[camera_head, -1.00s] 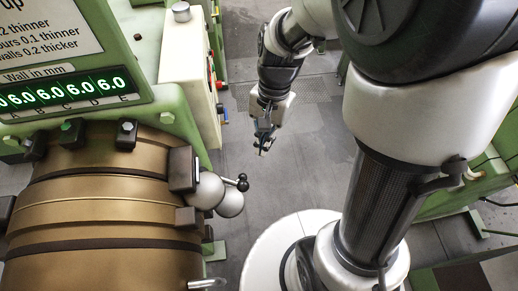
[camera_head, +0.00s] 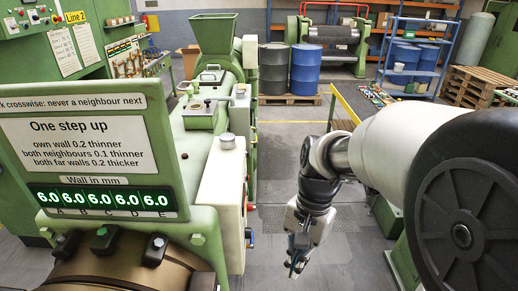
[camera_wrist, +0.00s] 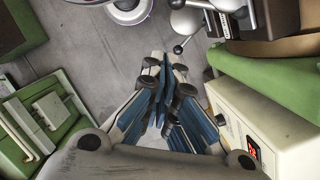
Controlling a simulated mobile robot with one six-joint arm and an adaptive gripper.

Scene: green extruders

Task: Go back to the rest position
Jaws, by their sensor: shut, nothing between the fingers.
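My gripper (camera_head: 295,262) hangs from my arm over the grey floor in the head view, pointing down. It is to the right of the green extruder (camera_head: 212,150) and its pale control box (camera_head: 225,205). In the wrist view my gripper (camera_wrist: 160,100) has its blue-padded fingers together, with nothing between them. The display panel (camera_head: 95,150) at the left reads 6.0 in every field, A to E, under a sign headed "One step up". The gripper touches nothing that I can see.
A blue shelf (camera_head: 415,55) and wooden pallets (camera_head: 475,85) are at the back right. In the wrist view, a ball-ended lever (camera_wrist: 180,48) is near the fingers. Floor (camera_head: 280,150) in the aisle is clear.

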